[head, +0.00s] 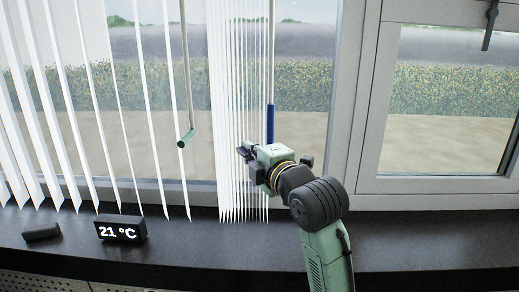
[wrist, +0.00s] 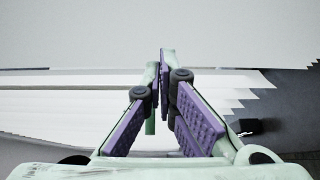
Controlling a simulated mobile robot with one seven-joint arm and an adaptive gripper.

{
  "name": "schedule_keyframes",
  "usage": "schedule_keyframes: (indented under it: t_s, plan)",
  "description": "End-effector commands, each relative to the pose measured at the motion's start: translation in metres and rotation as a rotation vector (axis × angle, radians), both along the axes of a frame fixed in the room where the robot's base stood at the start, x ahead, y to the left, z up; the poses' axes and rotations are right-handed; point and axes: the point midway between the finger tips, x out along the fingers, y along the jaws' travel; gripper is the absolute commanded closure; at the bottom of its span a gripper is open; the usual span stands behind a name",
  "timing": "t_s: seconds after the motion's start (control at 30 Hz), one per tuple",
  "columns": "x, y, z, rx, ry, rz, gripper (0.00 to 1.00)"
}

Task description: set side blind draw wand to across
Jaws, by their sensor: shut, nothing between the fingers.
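Two wands hang in front of the window in the head view. One is a pale rod with a green handle (head: 186,138) at its lower end, among the spread slats left of centre. The other is a thin rod with a blue grip (head: 270,124), at the right edge of the bunched slats. Which of them is the draw wand cannot be told for certain. My gripper (head: 244,152) is in front of the bunched slats, just below and left of the blue grip. It is shut and empty; its purple-padded fingers meet in the wrist view (wrist: 162,75).
White vertical slats (head: 63,100) are spread at the left and bunched (head: 236,190) in the middle. A thermometer display (head: 121,229) reading 21 °C and a dark block (head: 41,232) are on the black sill (head: 420,240). A window handle (head: 490,25) is at the upper right.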

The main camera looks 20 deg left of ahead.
Motion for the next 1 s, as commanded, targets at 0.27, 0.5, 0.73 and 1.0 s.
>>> schedule_keyframes:
  t_s: [0.27, 0.5, 0.73, 1.0]
  plan:
    - [0.034, 0.009, 0.003, 0.001, 0.003, -0.006, 1.0]
    - [0.043, -0.009, 0.001, 0.0, 0.0, -0.002, 1.0]
    - [0.043, -0.01, 0.0, 0.001, -0.001, -0.001, 1.0]
    - [0.044, -0.014, -0.001, 0.0, -0.001, -0.003, 1.0]
